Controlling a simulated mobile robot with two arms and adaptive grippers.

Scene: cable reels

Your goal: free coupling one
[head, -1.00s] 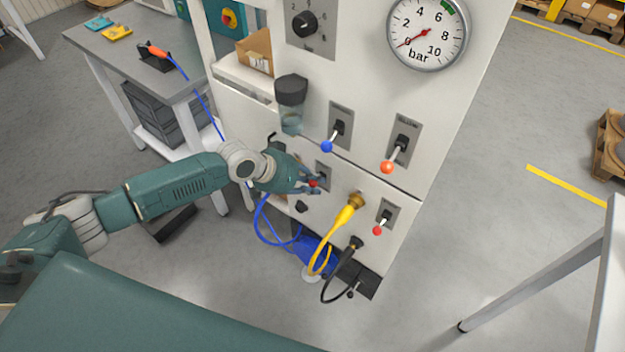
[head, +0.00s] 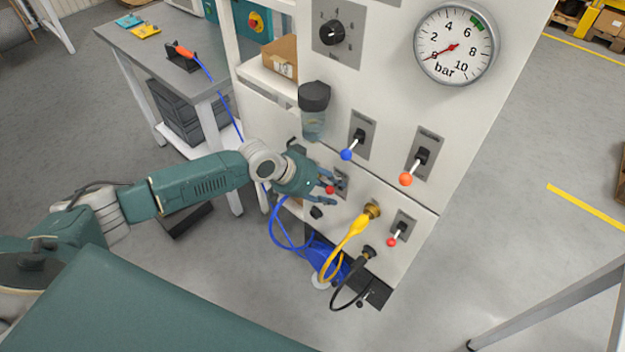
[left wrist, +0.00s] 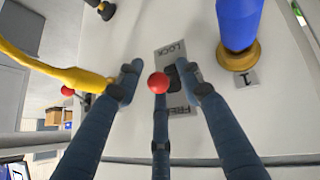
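The coupling-one lever shows in the left wrist view as a red ball knob (left wrist: 158,82) before a grey LOCK/FREE plate (left wrist: 176,50). I cannot tell which way the lever is set. The red knob (head: 329,189) also shows in the head view, between my fingers. My left gripper (left wrist: 160,84) is open, its fingers spread around the knob without visibly closing on it. It reaches the panel from the left in the head view (head: 328,190). A blue plug (left wrist: 238,25) sits in a brass coupling beside the label 1; the gripper hides it in the head view. My right gripper is out of view.
A yellow plug (head: 357,226) and a black hose (head: 345,293) are to the right of and below my gripper. Further levers with blue (head: 346,155), orange (head: 405,179) and red (head: 392,242) knobs stand nearby. A grey table (head: 160,55) is at the left.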

